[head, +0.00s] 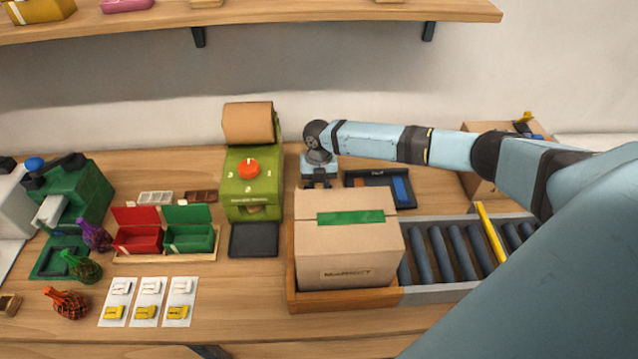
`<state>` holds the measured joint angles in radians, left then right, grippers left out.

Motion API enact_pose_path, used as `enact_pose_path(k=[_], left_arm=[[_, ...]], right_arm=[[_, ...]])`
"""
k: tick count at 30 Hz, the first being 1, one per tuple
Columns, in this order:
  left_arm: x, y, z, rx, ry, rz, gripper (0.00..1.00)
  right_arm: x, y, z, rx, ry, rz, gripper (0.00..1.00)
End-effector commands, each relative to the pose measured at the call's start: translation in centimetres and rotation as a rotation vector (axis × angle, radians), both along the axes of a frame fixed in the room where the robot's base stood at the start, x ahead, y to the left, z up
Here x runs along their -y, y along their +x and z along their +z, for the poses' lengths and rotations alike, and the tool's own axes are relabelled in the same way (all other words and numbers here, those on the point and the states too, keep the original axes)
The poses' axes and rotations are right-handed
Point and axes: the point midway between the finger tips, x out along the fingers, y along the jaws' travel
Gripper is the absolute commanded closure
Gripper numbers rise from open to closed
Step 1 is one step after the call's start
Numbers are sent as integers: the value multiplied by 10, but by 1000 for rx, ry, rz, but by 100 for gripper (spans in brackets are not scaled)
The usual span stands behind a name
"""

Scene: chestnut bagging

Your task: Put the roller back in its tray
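My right arm comes in from the right and reaches over the conveyor. Its gripper (319,184) points down just behind the back edge of the cardboard box (347,253). The fingertips are small and close to the box's edge, so I cannot tell whether they are open or hold anything. A dark tray (365,180) lies right of the gripper, behind the box. A blue piece (401,189) lies in its right part. The box hides some of its front. I cannot make out a roller for certain. My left gripper is not in view.
The box stands at the left end of the roller conveyor (440,255), with a yellow bar (491,232) across it. A green machine (252,180) stands left of my gripper. Red (138,238) and green (188,237) open boxes and several net bags are farther left.

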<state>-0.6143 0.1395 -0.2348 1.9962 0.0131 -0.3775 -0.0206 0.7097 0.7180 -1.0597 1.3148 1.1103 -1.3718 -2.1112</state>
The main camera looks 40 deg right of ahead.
Motion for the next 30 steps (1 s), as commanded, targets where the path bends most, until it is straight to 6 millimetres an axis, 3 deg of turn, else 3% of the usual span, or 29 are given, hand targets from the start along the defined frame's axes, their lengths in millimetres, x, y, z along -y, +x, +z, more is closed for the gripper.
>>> enact_pose_path(k=[10, 11, 13, 14, 23, 27, 30], left_arm=[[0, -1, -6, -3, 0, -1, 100], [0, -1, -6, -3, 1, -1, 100], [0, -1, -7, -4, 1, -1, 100], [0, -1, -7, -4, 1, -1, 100], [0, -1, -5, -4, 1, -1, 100], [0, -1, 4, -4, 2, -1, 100], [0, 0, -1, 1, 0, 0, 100]], right_arm=[[1, -2, -12, -5, -4, 0, 93], [1, -3, -12, -6, -4, 1, 64], [1, -3, -12, -6, -4, 1, 48], [1, -3, -12, -6, -4, 0, 45], [1, -1, -8, -3, -3, 0, 45], [1, -1, 8, -2, -3, -1, 45], [2, 2, 23, 2, -1, -1, 45]])
